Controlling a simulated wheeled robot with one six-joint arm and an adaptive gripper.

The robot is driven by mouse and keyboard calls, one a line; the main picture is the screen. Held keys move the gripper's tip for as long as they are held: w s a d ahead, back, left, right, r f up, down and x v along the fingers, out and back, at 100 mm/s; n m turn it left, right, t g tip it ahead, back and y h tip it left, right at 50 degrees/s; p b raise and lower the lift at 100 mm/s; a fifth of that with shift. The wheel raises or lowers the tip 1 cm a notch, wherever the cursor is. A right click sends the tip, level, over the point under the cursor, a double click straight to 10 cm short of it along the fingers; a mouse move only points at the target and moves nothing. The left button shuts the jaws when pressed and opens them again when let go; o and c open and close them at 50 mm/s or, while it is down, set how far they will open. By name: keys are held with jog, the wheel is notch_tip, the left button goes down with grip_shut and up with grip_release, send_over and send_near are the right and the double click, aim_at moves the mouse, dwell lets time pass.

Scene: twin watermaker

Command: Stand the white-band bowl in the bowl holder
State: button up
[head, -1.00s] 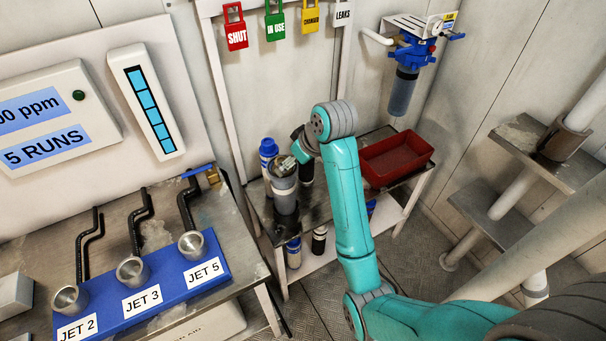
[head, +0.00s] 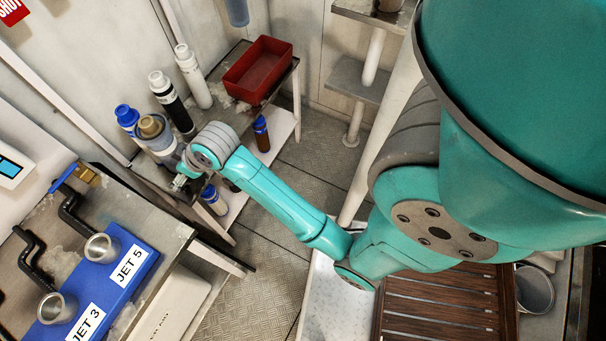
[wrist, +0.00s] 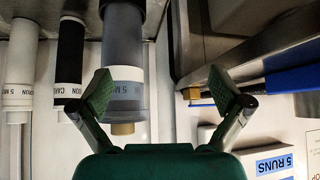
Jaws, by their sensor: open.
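The grey see-through bowl with a white band (wrist: 125,74) stands upright on the metal shelf, a brass-coloured end piece on top. It also shows in the head view (head: 158,142). My gripper (wrist: 160,78) is open and empty, pointed toward the shelf. The bowl is left of the middle of the jaws in the wrist view, close to the left finger; I cannot tell whether they touch. In the head view, my gripper (head: 178,182) is at the bowl's near right side. I cannot make out the bowl holder; the bowl's foot is hidden.
A black cartridge (head: 176,108), a white cartridge (head: 194,78) and a blue-capped bottle (head: 127,118) stand close to the bowl. A red tray (head: 258,70) is at the shelf's far end. The blue JET rack (head: 105,275) is on the bench at left.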

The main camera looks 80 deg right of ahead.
jog(key=s+a+f+t, duration=0.25)
jog(key=s+a, duration=0.25)
jog(key=s, duration=0.4)
jog(key=s+a+f+t, duration=0.1)
jog(key=s+a+f, duration=0.25)
jog(key=s, duration=0.45)
jog(key=s+a+r+t, duration=0.1)
jog(key=s+a+r, duration=0.1)
jog(key=s+r, duration=0.4)
jog(key=s+a+r+t, duration=0.2)
jog(key=s+r, duration=0.4)
jog(key=s, duration=0.5)
jog(key=shift+s+a+n, duration=0.15)
jog(key=shift+s+n, duration=0.15)
jog(key=shift+n, duration=0.1)
